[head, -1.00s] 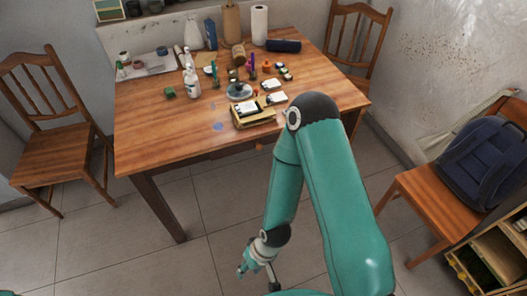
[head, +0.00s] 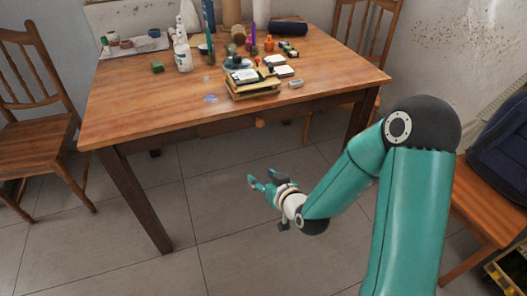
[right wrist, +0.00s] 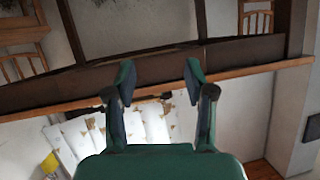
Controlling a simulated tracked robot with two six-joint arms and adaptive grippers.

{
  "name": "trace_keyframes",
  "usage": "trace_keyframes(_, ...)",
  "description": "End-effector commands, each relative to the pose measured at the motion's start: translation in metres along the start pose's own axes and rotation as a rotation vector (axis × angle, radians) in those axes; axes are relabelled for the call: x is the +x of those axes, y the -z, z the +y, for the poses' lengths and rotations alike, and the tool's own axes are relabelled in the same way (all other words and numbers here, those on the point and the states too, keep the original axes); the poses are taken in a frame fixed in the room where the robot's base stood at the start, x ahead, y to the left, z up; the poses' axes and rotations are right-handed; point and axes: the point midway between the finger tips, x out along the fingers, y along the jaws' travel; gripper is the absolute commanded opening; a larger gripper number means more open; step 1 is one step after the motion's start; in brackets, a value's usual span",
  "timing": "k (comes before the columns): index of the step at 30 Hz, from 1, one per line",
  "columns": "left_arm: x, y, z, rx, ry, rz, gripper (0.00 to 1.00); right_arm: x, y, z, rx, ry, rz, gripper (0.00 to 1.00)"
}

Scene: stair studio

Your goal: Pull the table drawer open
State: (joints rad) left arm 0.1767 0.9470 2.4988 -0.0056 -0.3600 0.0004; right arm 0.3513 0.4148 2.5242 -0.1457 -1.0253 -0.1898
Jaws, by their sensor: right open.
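The wooden table (head: 150,95) stands ahead of me in the head view. Its drawer front (head: 225,127) is in the front apron, below the tabletop edge, and looks closed. My right gripper (head: 261,180) is open and empty, below and in front of the knob, apart from the table. In the right wrist view, the open fingers (right wrist: 158,78) show against the table's dark apron (right wrist: 60,85); I cannot make out the knob there. My left gripper is not in view.
Bottles, books (head: 252,88) and other small items stand on the tabletop. A chair (head: 35,140) is at the left, another (head: 365,50) behind the table. A chair (head: 490,215) with a dark blue backpack (head: 505,150) is at the right. The tiled floor before the table is clear.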

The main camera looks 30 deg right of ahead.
Motion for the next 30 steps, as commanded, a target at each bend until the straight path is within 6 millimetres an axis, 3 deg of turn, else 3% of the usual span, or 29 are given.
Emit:
trace_keyframes(1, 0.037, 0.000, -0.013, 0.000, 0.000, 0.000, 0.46, 0.009, -0.010, 0.016, -0.020, -0.024, 0.080, 0.54)
trace_keyframes(6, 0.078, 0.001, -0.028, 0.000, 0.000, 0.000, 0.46, 0.002, 0.014, 0.045, -0.078, -0.083, 0.281, 0.54)
trace_keyframes(9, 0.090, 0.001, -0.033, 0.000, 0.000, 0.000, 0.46, -0.004, 0.024, 0.054, -0.100, -0.106, 0.355, 0.54)
trace_keyframes(14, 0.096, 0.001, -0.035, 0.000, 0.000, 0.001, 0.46, -0.008, 0.034, 0.060, -0.118, -0.123, 0.407, 0.54)
trace_keyframes(19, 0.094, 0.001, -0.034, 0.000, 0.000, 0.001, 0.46, 0.004, 0.043, 0.062, -0.120, -0.123, 0.412, 0.54)
trace_keyframes(30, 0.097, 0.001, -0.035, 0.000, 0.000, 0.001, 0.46, 0.072, 0.071, 0.068, -0.118, -0.121, 0.411, 0.54)
